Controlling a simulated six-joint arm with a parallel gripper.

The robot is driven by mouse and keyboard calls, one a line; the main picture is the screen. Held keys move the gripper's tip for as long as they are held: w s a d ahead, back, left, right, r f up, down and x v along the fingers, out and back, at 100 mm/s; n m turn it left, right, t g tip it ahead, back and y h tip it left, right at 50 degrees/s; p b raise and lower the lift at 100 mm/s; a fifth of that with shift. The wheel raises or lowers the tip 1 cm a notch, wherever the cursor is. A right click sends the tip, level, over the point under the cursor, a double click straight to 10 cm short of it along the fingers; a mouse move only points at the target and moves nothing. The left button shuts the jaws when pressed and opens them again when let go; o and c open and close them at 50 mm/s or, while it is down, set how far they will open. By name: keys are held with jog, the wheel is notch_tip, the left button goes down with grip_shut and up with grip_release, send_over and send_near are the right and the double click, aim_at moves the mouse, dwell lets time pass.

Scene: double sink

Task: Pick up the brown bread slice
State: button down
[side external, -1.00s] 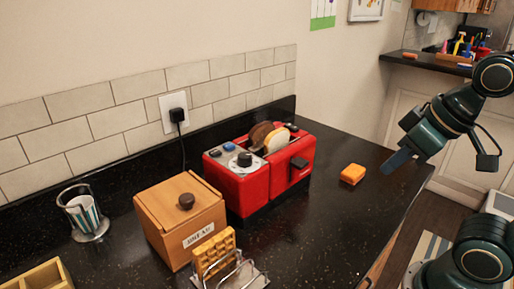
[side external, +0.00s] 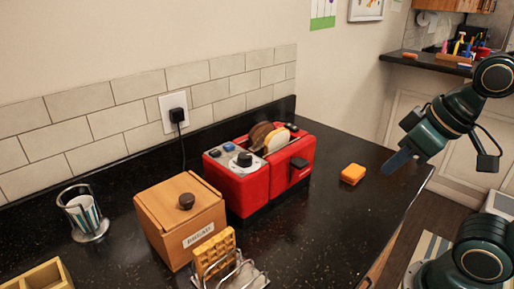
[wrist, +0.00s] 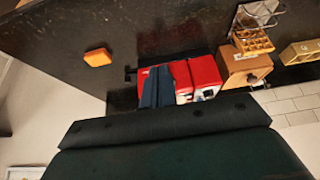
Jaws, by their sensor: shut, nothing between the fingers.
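The brown bread slice (side external: 261,134) stands upright in a slot of the red toaster (side external: 252,188) on the dark counter. A paler slice (side external: 277,145) stands beside it in the toaster. My gripper (side external: 390,164) is shut and empty, out over the right part of the counter, well to the right of the toaster. In the wrist view, my shut fingers (wrist: 157,87) cover part of the red toaster (wrist: 206,70). I cannot make out the brown slice in that view.
An orange block (side external: 352,174) lies between the toaster and my gripper. A wooden bread box (side external: 180,215) and a wire rack holding a waffle (side external: 213,253) stand left of the toaster. A cup in a holder (side external: 84,215) is farther left.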

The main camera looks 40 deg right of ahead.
dwell(0.3)
jog(key=c, duration=1.4)
grip_release()
jog(key=shift+o, duration=0.2)
jog(key=w+r+n+g, duration=0.3)
jog(key=w+r+n, duration=0.5)
jog(key=w+r, duration=0.6)
jog(key=w+f+n+g, duration=0.2)
jog(key=w+n, duration=0.8)
jog(key=w, duration=0.9)
jog(key=shift+w+f+g, duration=0.2)
jog(key=shift+f+g, duration=0.1)
jog(key=shift+f, duration=0.3)
